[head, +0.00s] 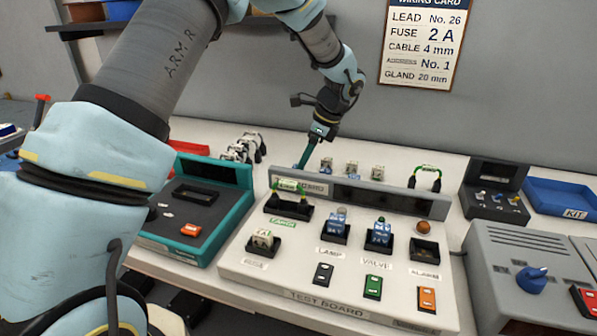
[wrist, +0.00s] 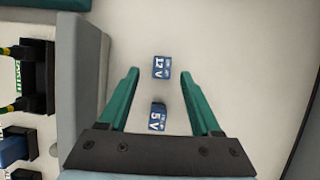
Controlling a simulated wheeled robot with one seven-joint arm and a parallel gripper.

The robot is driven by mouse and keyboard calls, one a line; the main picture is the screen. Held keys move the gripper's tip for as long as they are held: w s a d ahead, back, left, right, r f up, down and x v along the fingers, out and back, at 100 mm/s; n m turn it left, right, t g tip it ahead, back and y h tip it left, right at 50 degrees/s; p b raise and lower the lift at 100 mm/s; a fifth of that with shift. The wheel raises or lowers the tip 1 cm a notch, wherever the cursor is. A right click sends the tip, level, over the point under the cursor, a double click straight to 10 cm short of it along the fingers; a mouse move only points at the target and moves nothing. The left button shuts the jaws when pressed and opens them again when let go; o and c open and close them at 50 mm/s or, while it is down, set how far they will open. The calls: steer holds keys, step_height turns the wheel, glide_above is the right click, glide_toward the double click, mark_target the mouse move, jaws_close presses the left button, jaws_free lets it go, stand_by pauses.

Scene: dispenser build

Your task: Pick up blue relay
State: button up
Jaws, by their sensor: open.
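In the wrist view, two small blue relays lie on the pale bench top: one marked 12 V (wrist: 161,67) and one marked 5 V (wrist: 157,117). My gripper (wrist: 160,73) is open, with its green fingers on either side of them. The 12 V relay is between the fingertips, and the 5 V relay is nearer the palm. No contact with either shows. In the head view, my gripper (head: 306,156) points down behind the test board (head: 345,275). Blue relays also sit in the board's lamp socket (head: 335,229) and valve socket (head: 378,236).
Several small pale parts (head: 351,169) stand behind the board's raised back, close to my gripper. A teal-edged box (head: 215,172) is at left. A blue kit tray (head: 565,197) and a grey unit with a blue knob (head: 532,279) are at right.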

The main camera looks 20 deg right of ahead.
steer(key=p+x, duration=0.1)
steer(key=x, duration=0.3)
steer(key=shift+w, duration=0.2)
steer(key=shift+c, duration=0.2)
jaws_close()
